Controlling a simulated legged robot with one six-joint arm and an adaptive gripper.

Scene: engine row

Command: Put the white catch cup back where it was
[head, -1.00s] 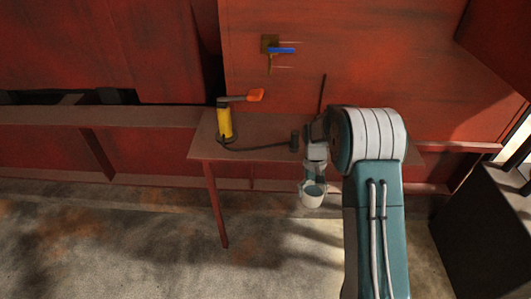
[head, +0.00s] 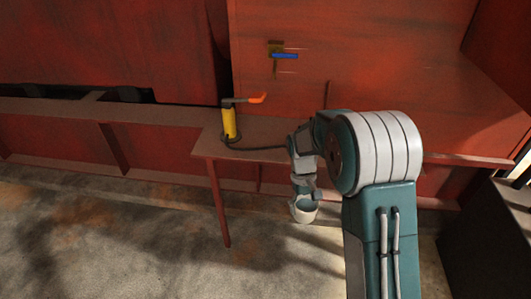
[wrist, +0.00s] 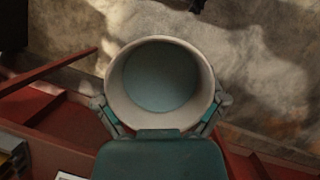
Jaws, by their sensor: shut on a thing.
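The white catch cup (head: 304,211) hangs in my gripper (head: 304,188) in front of the red bench, below the level of its top. In the wrist view, the cup (wrist: 118,104) shows its round pale rim toward the camera. Its inside looks teal; I cannot tell whether it holds liquid. My gripper (wrist: 160,101) is shut on the cup, one finger on each side. A brass valve with a blue handle (head: 285,56) is on the red wall above the bench.
A yellow pump-like device (head: 230,126) with an orange-tipped lever stands on the red bench (head: 262,156). A dark hose runs from it towards my arm, which hides the bench's right part. A black box (head: 480,235) stands at right. The concrete floor (head: 130,240) at left is clear.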

